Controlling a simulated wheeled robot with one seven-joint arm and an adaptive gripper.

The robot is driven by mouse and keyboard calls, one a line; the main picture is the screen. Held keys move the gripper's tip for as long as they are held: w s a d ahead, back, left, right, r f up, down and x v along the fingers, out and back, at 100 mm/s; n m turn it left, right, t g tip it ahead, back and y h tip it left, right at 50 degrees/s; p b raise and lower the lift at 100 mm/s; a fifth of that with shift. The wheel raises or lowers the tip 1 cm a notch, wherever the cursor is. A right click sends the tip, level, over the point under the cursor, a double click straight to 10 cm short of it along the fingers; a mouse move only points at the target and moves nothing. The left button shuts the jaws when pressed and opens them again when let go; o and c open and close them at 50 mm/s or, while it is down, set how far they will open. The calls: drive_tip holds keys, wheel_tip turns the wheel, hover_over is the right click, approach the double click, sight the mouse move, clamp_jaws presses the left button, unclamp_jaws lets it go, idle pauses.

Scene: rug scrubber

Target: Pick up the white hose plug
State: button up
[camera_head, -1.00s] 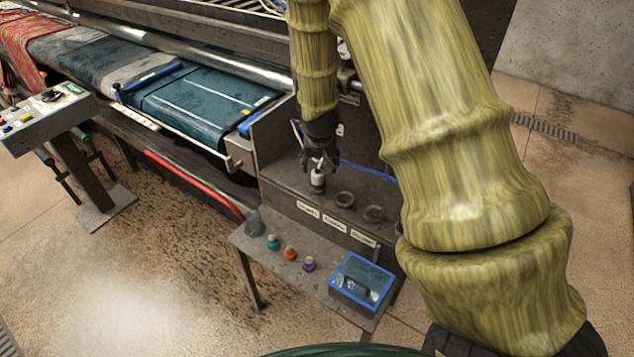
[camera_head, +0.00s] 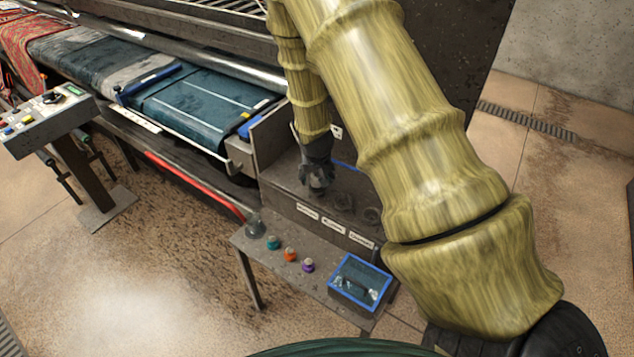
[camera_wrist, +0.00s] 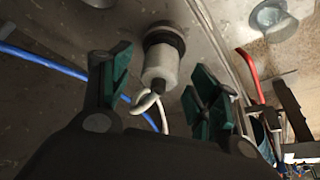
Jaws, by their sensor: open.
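The white hose plug (camera_wrist: 159,66) shows in the wrist view, seated in a dark round socket (camera_wrist: 165,35) on the grey ledge. A white looped cord hangs from its near end. My gripper (camera_wrist: 161,75) is open, with one green-padded finger on each side of the plug in the picture. Gaps show between the plug and both fingers. In the head view my gripper (camera_head: 318,183) is low over the left end of the ledge, and hides the plug there.
Dark ring sockets (camera_head: 343,203) sit right of my gripper on the ledge, above white labels (camera_head: 334,226). A lower shelf holds teal (camera_head: 273,243), orange (camera_head: 290,255) and purple (camera_head: 308,265) pieces and a blue-edged box (camera_head: 359,282). A blue hose (camera_wrist: 45,62) runs along the ledge.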

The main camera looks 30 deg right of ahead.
drive_tip(key=shift+x, duration=1.05)
drive_tip(key=shift+c, duration=0.2)
drive_tip(key=c, duration=1.2)
drive_tip(key=shift+o, duration=0.2)
drive_tip(key=shift+r, duration=0.2)
